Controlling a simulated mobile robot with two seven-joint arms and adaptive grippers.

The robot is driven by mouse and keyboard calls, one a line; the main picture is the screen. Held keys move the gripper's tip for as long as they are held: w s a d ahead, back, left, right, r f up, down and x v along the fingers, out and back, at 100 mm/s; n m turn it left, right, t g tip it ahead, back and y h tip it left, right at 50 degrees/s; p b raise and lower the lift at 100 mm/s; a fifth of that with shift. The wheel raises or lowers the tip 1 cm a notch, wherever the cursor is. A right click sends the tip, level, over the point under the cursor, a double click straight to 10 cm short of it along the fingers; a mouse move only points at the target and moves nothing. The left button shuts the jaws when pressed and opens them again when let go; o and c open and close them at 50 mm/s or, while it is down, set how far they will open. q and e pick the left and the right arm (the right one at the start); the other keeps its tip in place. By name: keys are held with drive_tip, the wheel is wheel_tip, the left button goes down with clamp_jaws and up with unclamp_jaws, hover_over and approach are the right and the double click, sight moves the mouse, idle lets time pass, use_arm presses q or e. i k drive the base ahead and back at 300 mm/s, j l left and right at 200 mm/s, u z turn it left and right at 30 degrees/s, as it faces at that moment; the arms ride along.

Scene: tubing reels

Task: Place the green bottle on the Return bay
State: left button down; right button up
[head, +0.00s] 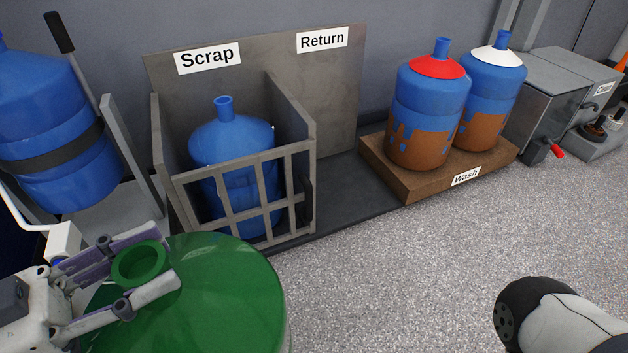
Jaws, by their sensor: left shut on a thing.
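The large green bottle (225,300) is upright at the lower left, close to the camera; its lower part is cut off by the picture edge. My left gripper (150,262) is shut on its neck, one finger on each side. The Return bay is the bare dark floor strip (340,195) below the Return sign (322,39), between the Scrap cage and the Wash platform. It is empty. The bottle is in front of the Scrap cage, left of and nearer than the Return bay. Part of my right arm shows at the lower right; its gripper does not show.
The barred Scrap cage (306,160) holds a blue bottle (235,150). The brown Wash platform (408,186) carries two mud-stained blue bottles, one red-topped (432,100), one white-topped (490,90). Another blue bottle (50,120) is strapped at left. The speckled floor (400,270) is clear in front.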

sight(340, 183)
drive_tip(key=i+z, duration=0.1)
drive_tip(key=z, duration=1.55)
drive_tip(key=i+z, duration=0.1)
drive_tip(key=z, duration=0.4)
drive_tip(key=j+z, duration=0.15)
drive_tip(key=z, duration=0.35)
drive_tip(key=i+j+z, duration=0.1)
drive_tip(key=z, duration=0.4)
drive_tip(key=i+j, duration=0.1)
drive_tip(key=j, duration=0.4)
drive_tip(key=j+z, duration=0.15)
drive_tip(key=j, duration=0.35)
drive_tip(key=j+u, duration=0.2)
drive_tip(key=u, duration=0.25)
drive_tip(key=i+j+u, duration=0.1)
drive_tip(key=u, duration=0.35)
drive_tip(key=i+j+u, duration=0.1)
drive_tip(key=u, duration=0.4)
drive_tip(key=i+j+u, duration=0.1)
drive_tip(key=u, duration=1)
drive_tip(key=i+l, duration=0.05)
